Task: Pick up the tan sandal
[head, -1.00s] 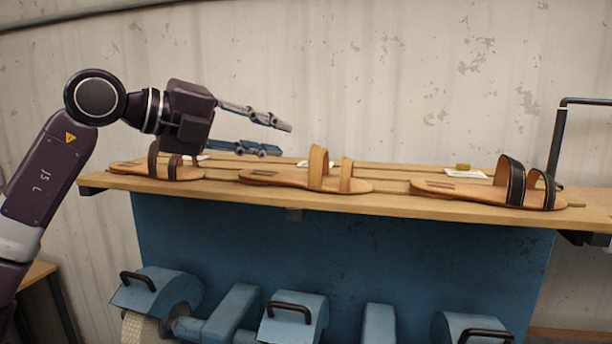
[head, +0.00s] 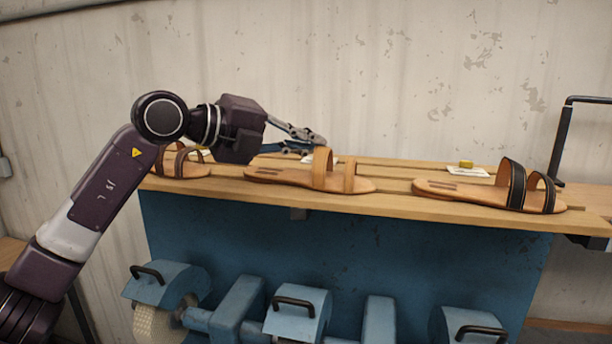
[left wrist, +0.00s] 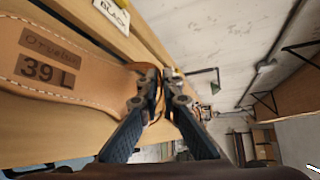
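The tan sandal (head: 280,176) lies on the wooden shelf, in the middle of the row, with two tan straps upright at its right end. My left gripper (head: 308,143) is just behind and above its straps, fingers pointing right. In the left wrist view the insole of a sandal (left wrist: 45,68), marked "39 L", fills the left side. Its strap (left wrist: 152,82) is close to the fingertips of my left gripper (left wrist: 160,103), which stand apart; whether they touch the strap is unclear. My right gripper is out of view.
A brown-strapped sandal (head: 180,168) lies to the left, partly behind my arm, and a black-strapped sandal (head: 490,193) to the right. Small cards lie behind the row, one with a yellow piece (head: 466,164). The shelf (head: 395,200) sits above blue machinery.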

